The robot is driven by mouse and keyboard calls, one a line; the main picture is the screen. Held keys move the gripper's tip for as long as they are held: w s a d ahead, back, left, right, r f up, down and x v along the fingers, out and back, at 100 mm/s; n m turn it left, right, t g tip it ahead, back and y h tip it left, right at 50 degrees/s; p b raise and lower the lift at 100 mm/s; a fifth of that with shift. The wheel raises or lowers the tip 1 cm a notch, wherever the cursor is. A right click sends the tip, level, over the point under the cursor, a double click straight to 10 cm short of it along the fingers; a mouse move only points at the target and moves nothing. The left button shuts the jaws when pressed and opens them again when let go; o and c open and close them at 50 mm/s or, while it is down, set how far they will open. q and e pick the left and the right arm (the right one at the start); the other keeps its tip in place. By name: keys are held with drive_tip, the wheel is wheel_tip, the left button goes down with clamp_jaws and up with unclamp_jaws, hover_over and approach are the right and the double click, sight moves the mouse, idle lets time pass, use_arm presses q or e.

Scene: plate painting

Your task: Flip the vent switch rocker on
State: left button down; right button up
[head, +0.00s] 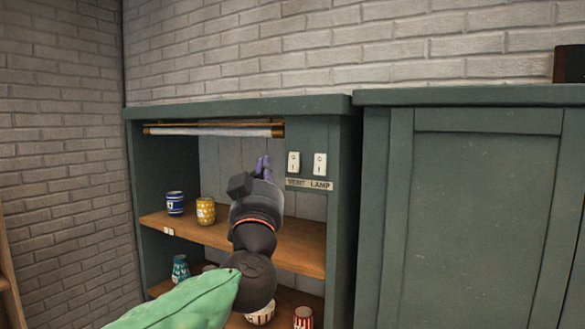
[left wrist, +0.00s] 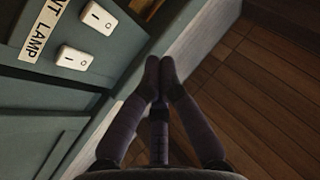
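The vent switch (head: 293,163) is a white rocker on the green cabinet's upright panel, left of the matching lamp switch (head: 320,164). A label plate (head: 309,185) reading VENT LAMP sits below them. I cannot tell which way either rocker is pressed. My left gripper (head: 262,166) is just left of the vent switch in the head view, apart from it. Its fingertips (left wrist: 160,76) meet with nothing between them. My right gripper is not in view.
A wooden shelf (head: 290,247) with a blue cup (head: 175,203) and a yellow cup (head: 206,210) lies below the left gripper. A rolled white bar (head: 208,132) hangs under the cabinet top. A taller green cabinet (head: 480,200) stands to the right.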

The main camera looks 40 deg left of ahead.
use_arm(q)
drive_tip(key=w, duration=0.2)
drive_tip(key=b, duration=0.1)
approach(290, 158)
drive_tip(key=w+a+r, duration=0.3)
drive_tip(key=shift+d+r, duration=0.1)
drive_tip(key=shift+d, duration=0.05)
drive_tip(key=shift+w, duration=0.2)
drive_tip(key=shift+s, duration=0.1)
idle(1.1)
drive_tip(key=shift+w, duration=0.5)
drive_tip(key=shift+w, duration=0.15)
idle(0.4)
idle(0.4)
